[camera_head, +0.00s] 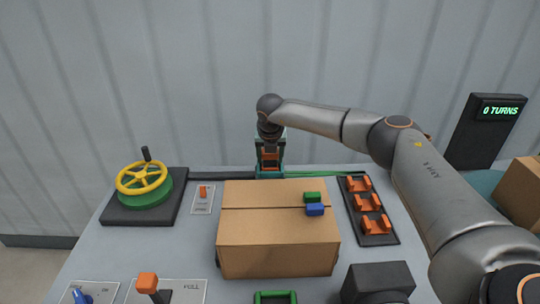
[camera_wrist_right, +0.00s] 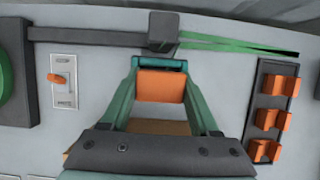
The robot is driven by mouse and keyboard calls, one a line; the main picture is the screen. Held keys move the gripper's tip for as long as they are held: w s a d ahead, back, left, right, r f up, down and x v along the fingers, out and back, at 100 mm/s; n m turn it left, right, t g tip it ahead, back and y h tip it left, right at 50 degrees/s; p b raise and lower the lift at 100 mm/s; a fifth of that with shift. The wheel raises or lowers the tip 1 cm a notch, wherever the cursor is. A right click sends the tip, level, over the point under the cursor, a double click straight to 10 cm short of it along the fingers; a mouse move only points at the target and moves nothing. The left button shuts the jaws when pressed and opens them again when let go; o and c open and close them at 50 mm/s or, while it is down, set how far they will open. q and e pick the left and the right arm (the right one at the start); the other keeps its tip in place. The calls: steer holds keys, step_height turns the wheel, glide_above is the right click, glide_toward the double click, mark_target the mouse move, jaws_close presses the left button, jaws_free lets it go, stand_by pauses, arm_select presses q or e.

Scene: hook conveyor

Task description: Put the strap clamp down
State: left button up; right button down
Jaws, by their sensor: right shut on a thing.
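My right gripper (camera_head: 269,168) reaches over the back of the table, behind the cardboard box, pointing down. Its teal fingers show in the right wrist view (camera_wrist_right: 160,66), shut on an orange block, which I take to be the strap clamp (camera_wrist_right: 161,86). The orange block also shows between the fingers in the head view (camera_head: 270,158). In the wrist view it sits just in front of a dark block (camera_wrist_right: 163,30) on a dark bar, with a green strap (camera_wrist_right: 240,43) running right. Whether the clamp touches the table or strap cannot be told. My left gripper is not in view.
A cardboard box (camera_head: 278,250) with small green and blue blocks stands mid-table. A rack of orange pieces (camera_head: 372,227) lies to its right. A yellow handwheel (camera_head: 142,178) and a switch plate (camera_head: 203,201) are at left. A "0 TURNS" display (camera_head: 490,122) stands at right.

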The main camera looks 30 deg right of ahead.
steer(key=shift+f, duration=0.1)
steer(key=shift+c, duration=0.6)
jaws_free()
steer(key=shift+r, duration=0.35)
steer(key=b+v, duration=0.2)
steer(key=v, duration=0.9)
steer(key=shift+r, duration=0.3)
steer(key=shift+s+a, duration=0.15)
